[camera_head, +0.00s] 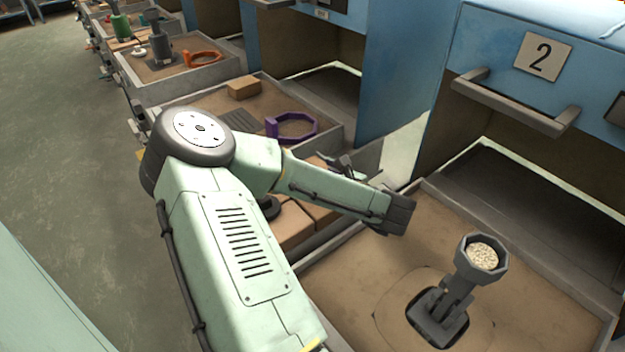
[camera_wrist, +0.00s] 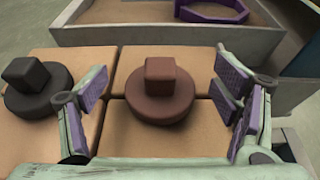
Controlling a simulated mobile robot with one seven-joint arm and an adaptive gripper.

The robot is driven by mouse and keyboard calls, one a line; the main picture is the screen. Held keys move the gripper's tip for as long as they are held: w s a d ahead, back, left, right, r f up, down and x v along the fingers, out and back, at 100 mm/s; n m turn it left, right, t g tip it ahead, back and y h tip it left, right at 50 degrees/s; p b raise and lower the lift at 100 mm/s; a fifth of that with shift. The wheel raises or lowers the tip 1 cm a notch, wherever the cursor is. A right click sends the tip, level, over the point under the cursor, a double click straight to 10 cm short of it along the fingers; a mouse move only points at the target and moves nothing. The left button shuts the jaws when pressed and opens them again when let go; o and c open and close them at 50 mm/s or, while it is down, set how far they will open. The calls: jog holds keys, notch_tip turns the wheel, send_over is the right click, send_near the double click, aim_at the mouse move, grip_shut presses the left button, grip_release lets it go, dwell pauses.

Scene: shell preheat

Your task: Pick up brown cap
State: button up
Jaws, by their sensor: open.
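The brown cap (camera_wrist: 160,92) is a round disc with a square knob on top. In the wrist view it rests on tan blocks, in the middle between my fingers. My gripper (camera_wrist: 160,105) is open, with purple pads on both sides of the cap and apart from it. In the head view my arm hides the brown cap, and my gripper is mostly hidden behind my arm, with a part of it (camera_head: 345,168) showing.
A black cap (camera_wrist: 38,90) of like shape lies left of my left finger. A purple ring (camera_wrist: 212,12) lies in a tray (camera_wrist: 130,35) beyond the blocks. A grey holder with a grainy-filled cup (camera_head: 482,256) stands at right, below an oven marked 2 (camera_head: 541,57).

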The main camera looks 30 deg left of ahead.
jog(key=c, duration=1.6)
